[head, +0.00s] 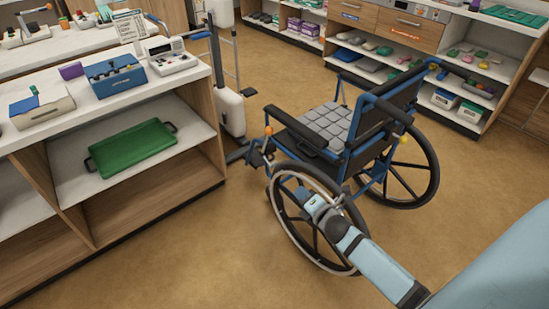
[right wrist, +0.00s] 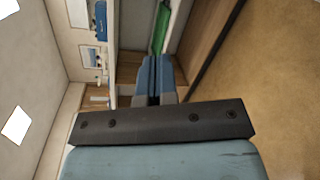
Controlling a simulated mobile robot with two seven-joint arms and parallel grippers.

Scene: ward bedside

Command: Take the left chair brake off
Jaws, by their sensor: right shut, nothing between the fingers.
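The wheelchair (head: 345,125) has a blue frame, black armrests and a grey quilted seat, and its front points left. Its near side wheel (head: 281,218) stands toward me. An orange-knobbed lever (head: 268,131) sits just ahead of that wheel, upright, and looks like the brake on this side. My right gripper (head: 311,201) is in front of the near wheel, below and to the right of the knob, apart from it. In the right wrist view its blue fingers (right wrist: 154,78) are together and empty. The chair does not show there. My left gripper is out of view.
A shelf unit (head: 215,165) stands to the left, with a green tray (head: 130,146) on its middle shelf and boxes on top. A wheeled stand (head: 229,108) is behind the footrests. Stocked shelves (head: 470,125) line the back. Open floor (head: 190,255) lies at front left.

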